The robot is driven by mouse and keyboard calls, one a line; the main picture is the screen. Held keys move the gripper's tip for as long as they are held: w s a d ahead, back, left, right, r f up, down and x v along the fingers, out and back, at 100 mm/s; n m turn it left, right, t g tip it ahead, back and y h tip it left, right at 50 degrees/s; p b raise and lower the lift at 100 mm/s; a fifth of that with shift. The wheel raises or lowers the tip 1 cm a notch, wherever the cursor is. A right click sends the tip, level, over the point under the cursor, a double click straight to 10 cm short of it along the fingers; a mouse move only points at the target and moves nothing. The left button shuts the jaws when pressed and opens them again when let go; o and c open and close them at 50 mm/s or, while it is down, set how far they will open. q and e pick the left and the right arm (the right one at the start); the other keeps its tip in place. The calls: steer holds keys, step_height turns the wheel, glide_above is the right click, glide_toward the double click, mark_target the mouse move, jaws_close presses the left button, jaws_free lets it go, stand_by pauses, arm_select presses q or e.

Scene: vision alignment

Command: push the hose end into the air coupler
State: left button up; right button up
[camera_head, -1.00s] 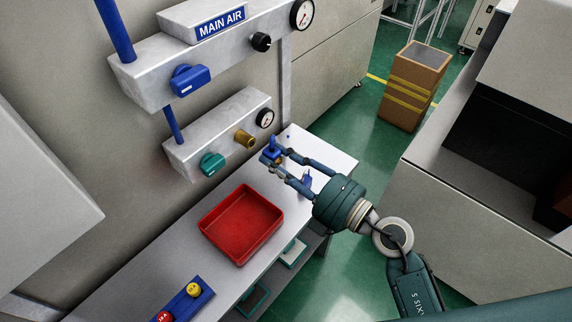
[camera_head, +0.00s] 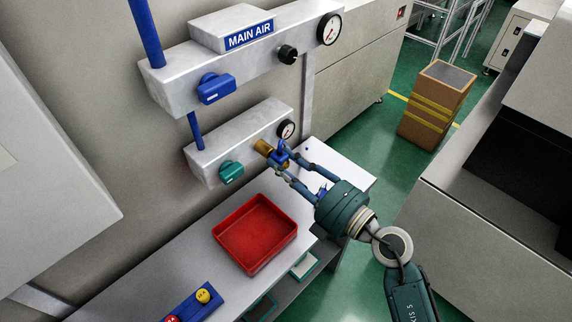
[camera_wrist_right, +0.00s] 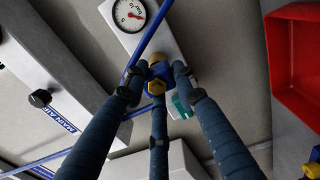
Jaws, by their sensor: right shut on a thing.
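The brass air coupler (camera_head: 263,147) sticks out of the lower grey wall block, between its gauge and a teal valve. My right gripper (camera_head: 284,158) is shut on the blue hose end (camera_head: 281,152) right in front of the coupler. In the head view the hose end overlaps the coupler's outer end; I cannot tell whether it is inside it. In the right wrist view the fingers (camera_wrist_right: 157,82) close around the blue hose end (camera_wrist_right: 160,70), with brass showing beside it. The fingers partly hide the joint. My left gripper is not in view.
A red tray (camera_head: 256,232) lies on the grey bench below the block. A blue box with yellow and red round parts (camera_head: 203,296) is at its near end. The upper block carries a blue valve (camera_head: 215,89). A cardboard box (camera_head: 436,103) stands on the green floor.

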steer(key=shift+p, duration=1.1)
stand_by(1.4)
steer(key=shift+w+a, duration=0.3)
steer(key=shift+w, duration=0.05)
stand_by(0.5)
steer(key=o, duration=1.1)
steer(key=shift+o, duration=0.2)
steer(key=shift+s+d+f, duration=0.1)
steer(key=shift+s, duration=0.05)
steer(key=v, duration=1.1)
steer(key=shift+s+d, duration=0.25)
